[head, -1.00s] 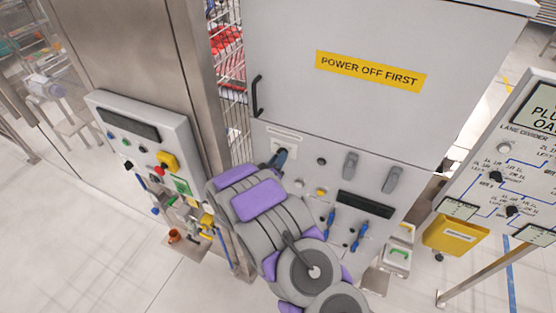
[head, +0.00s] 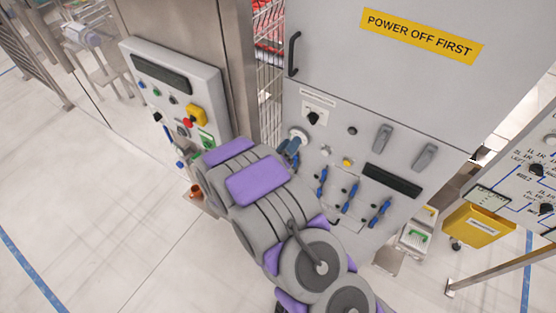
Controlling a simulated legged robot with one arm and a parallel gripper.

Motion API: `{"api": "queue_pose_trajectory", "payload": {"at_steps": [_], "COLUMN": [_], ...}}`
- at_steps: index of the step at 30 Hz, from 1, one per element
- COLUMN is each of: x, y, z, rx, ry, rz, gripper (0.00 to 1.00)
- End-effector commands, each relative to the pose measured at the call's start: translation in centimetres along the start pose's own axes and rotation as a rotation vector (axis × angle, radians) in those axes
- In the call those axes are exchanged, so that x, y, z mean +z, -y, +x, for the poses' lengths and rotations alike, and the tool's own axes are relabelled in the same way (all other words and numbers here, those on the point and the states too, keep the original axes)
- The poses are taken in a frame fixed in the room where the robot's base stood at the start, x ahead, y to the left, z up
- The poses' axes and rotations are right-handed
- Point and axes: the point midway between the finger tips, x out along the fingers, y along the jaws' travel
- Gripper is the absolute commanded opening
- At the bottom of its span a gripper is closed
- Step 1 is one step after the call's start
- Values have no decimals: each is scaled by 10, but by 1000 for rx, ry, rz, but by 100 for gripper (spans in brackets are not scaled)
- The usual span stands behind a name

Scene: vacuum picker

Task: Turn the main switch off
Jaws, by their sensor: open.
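The main switch (head: 313,118) appears to be the black rotary knob on a white plate, at the upper left of the grey cabinet's lower panel. Its pointing direction is too small to read. My gripper (head: 291,147) is at the panel's left side, just below and left of this knob, and apart from it in the picture. The gripper is open, with no object seen in it. A pale round part (head: 298,134) shows by its tip; I cannot tell what it belongs to. My arm hides the panel's lower left part.
The cabinet has a yellow "POWER OFF FIRST" label (head: 421,35) and a black door handle (head: 293,54). Grey levers (head: 382,139) and blue handles (head: 350,199) sit on the panel. A control box (head: 178,95) stands left; a yellow bin (head: 476,226) stands right.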

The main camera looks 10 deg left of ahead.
Motion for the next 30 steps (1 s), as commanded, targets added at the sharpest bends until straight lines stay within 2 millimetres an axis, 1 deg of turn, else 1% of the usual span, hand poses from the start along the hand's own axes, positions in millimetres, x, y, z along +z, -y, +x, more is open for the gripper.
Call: {"api": "queue_pose_trajectory", "payload": {"at_steps": [1,6,12,18,30], "x": [1,2,1,0,0], "y": [2,1,1,1,1], "z": [-11,-39,-58,-64,-64], "rx": [-4,-5,-4,-3,-2], "ry": [-1,0,3,2,2], "rz": [-2,-1,1,-1,-2], "gripper": [43,43,43,43,43]}}
